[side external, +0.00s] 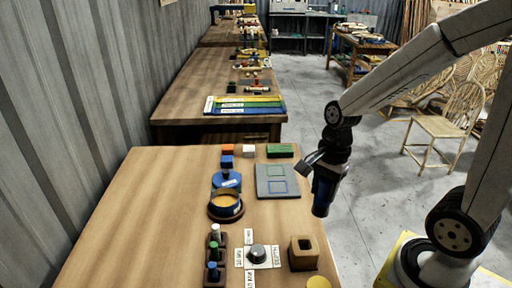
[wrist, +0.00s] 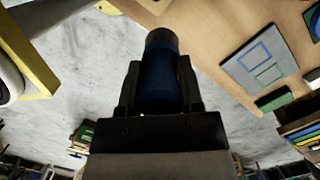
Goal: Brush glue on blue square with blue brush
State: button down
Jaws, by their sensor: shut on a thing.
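My gripper (side external: 329,172) is shut on a dark blue cylinder (side external: 322,197) with a brown end, which looks like the blue brush. The brush hangs almost upright past the table's right edge, above the floor. In the wrist view, my gripper (wrist: 158,88) holds the brush (wrist: 160,62) between both fingers. A grey plate (side external: 262,192) lies on the table to the left of the brush, apart from it. The plate carries a blue square outline (side external: 278,187) and a green square outline (side external: 275,171). Both outlines also show in the wrist view, the blue one at upper right (wrist: 250,55).
A blue round pot (side external: 227,180) and a dish with orange content (side external: 225,205) stand left of the plate. Orange, white, blue and green blocks (side external: 280,151) lie behind. A rack (side external: 214,257), a knob (side external: 258,251) and a hollow wooden block (side external: 303,253) stand in front.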

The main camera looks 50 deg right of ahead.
jog(key=w+a+f, duration=0.1)
jog(key=w+a, duration=0.2)
jog(key=w, duration=1)
jog(key=w+a+f, duration=0.2)
jog(key=w+a, duration=0.1)
jog(key=w, duration=1.1)
jog(key=shift+a, duration=0.4)
jog(key=shift+f, duration=0.1)
jog(key=shift+f, duration=2.9)
jog(key=shift+f, duration=0.5)
notch_tip(320, 180, up, 7)
